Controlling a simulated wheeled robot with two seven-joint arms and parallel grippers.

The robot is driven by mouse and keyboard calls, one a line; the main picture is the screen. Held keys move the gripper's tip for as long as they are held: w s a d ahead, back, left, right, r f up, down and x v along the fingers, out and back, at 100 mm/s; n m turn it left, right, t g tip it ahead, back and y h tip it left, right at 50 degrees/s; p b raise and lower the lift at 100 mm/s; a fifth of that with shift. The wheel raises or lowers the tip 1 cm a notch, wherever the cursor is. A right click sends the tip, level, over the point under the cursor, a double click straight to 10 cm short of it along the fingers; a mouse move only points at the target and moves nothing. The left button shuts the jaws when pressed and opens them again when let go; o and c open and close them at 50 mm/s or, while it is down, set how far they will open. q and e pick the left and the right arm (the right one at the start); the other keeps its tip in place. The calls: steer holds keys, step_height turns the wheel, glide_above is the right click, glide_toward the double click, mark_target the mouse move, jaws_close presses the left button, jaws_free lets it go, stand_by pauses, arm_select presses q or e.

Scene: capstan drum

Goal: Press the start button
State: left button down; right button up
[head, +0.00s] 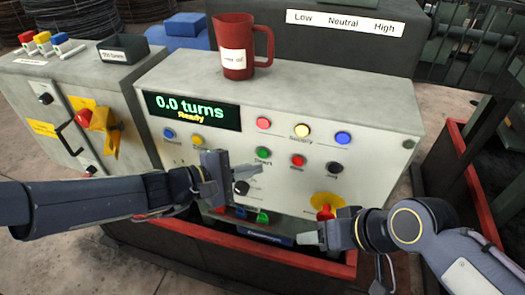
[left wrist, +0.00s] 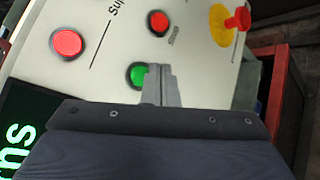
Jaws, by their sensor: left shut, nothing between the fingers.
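The green start button (head: 263,153) is on the sloped white panel of the console, below and right of the display (head: 193,110), which reads "0.0 turns" and "Ready". My left gripper (head: 246,172) is shut and empty, its tips just below and left of the green button in the head view. In the left wrist view the green button (left wrist: 138,75) shows beside the shut fingers (left wrist: 160,72), which cover its right edge. Whether they touch it I cannot tell. My right gripper (head: 302,238) is low in front of the panel's right part; its finger gap is not clear.
A red button (head: 298,160) and a black one (head: 334,168) sit right of the green one. A red emergency knob on yellow (head: 326,210) is near my right gripper. A red jug (head: 240,45) stands on the console top. A red-edged frame surrounds the base.

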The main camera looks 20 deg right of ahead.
mark_target(263, 154)
arm_select(q)
steer(key=shift+w+d, duration=0.4)
steer(key=shift+w, duration=0.1)
stand_by(1.8)
steer(key=shift+w+d, duration=0.25)
steer(key=shift+w, duration=0.1)
